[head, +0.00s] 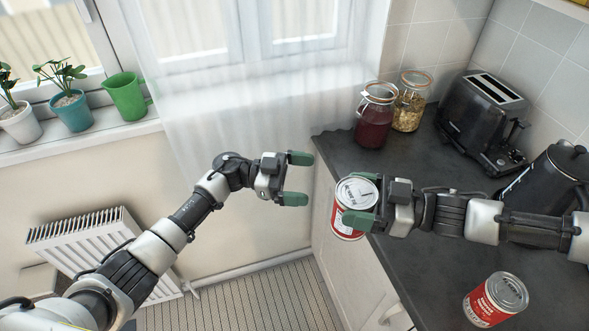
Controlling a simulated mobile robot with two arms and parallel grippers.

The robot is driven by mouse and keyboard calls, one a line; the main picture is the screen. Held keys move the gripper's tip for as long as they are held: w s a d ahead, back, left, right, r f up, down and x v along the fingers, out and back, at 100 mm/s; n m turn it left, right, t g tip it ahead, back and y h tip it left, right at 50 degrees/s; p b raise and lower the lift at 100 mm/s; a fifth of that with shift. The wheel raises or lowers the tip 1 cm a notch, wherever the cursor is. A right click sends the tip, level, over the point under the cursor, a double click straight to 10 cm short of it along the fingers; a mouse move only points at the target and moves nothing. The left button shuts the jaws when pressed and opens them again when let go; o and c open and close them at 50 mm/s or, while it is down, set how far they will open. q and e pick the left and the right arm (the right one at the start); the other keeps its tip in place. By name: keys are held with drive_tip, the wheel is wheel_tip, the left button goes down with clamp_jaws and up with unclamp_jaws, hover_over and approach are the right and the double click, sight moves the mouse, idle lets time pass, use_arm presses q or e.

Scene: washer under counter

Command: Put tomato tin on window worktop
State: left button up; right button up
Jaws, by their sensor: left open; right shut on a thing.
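A red and white tomato tin (345,222) is held in my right gripper (357,202) at the left edge of the dark worktop (420,165). The gripper's green fingers close around the tin, and its silver lid faces up. A second red tin (496,300) stands on the worktop at the lower right, apart from both grippers. My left gripper (297,179) is open and empty, up and left of the held tin, over the floor side of the worktop edge.
A jar of dark red contents (375,118) and a jar of pale contents (411,104) stand at the worktop's back. A black toaster (482,115) and black kettle (548,185) are at right. Potted plants and a green jug (126,97) line the windowsill. A radiator (90,245) is below.

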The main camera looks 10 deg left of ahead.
use_arm(q)
drive_tip(key=s+r+m+g+y, duration=0.4)
drive_tip(key=r+g+y, duration=0.1)
drive_tip(key=r+y, duration=0.1)
drive_tip(key=shift+n, duration=0.3)
drive_tip(key=x, duration=1.1)
drive_tip(key=shift+s+a+f, duration=0.1)
drive_tip(key=shift+s+f, duration=0.1)
drive_tip(key=shift+f, duration=0.1)
drive_tip(key=c, duration=1.1)
drive_tip(key=shift+r, duration=0.1)
drive_tip(key=shift+c, duration=0.2)
use_arm(e)
drive_tip(key=o, duration=1.1)
drive_tip(key=shift+o, duration=0.2)
use_arm(q)
drive_tip(key=shift+g, duration=0.3)
use_arm(e)
drive_tip(key=shift+d, duration=0.1)
